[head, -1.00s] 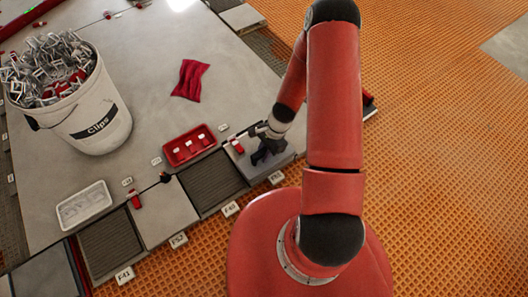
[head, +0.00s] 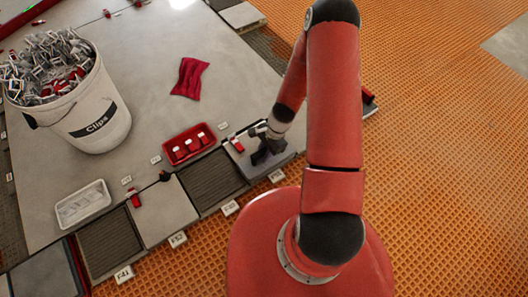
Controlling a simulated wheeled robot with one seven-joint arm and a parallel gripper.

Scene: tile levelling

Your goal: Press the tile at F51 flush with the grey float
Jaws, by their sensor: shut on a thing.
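My gripper (head: 263,150) is low over the near edge of the floor, shut on the handle of the grey float (head: 284,158). The float looks like a flat bluish-grey slab and lies over the tile place at the right end of the near row. The tile beneath is mostly hidden; a paler strip of it (head: 241,134) seems to show at the far left of the float. I cannot tell whether the tile is flush. The label (head: 277,176) in front of it is too small to read surely. A red clip piece (head: 237,144) stands beside the float.
A white bucket of clips (head: 98,122), a red tray (head: 188,143), a white tray (head: 83,205) and a red cloth (head: 189,78) rest on the pale floor. Dark ridged beds (head: 212,180) lie left of the float. Orange matting (head: 440,190) is open at right.

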